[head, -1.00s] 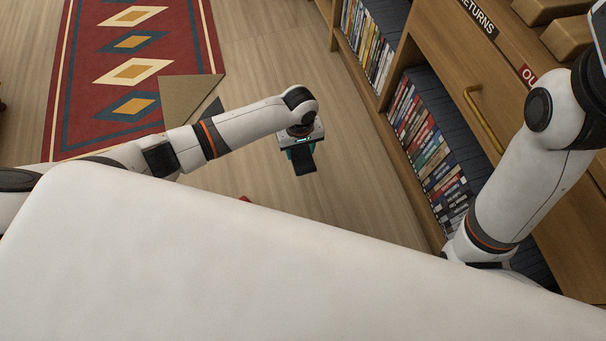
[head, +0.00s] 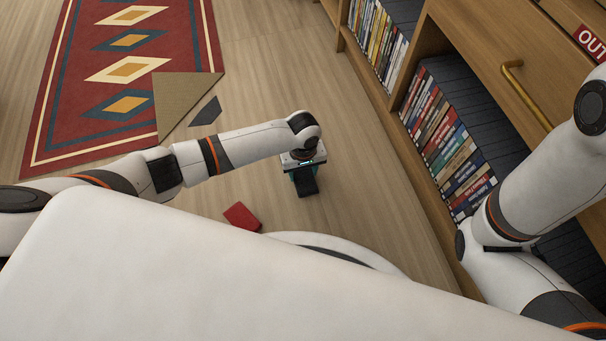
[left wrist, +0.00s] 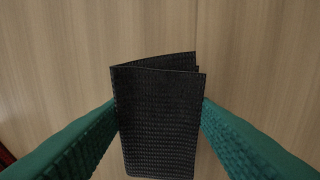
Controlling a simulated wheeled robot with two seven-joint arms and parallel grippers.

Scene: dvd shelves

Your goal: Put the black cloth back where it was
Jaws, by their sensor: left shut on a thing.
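The black cloth (left wrist: 158,118) is folded and held between the green fingers of my left gripper (left wrist: 160,125) in the left wrist view. Its upper folded edges stick out beyond the fingers, with bare wood floor behind. In the head view the left gripper (head: 302,172) is over the floor, with the dark cloth (head: 307,186) hanging below it. My right arm shows at the right of the head view; its gripper is out of sight.
A red rug (head: 120,95) has its corner folded over (head: 180,98), with a dark flat piece (head: 207,111) beside it. A red object (head: 242,216) lies on the floor near my base. Shelves of DVD cases (head: 455,150) and a drawer handle (head: 525,95) stand at right.

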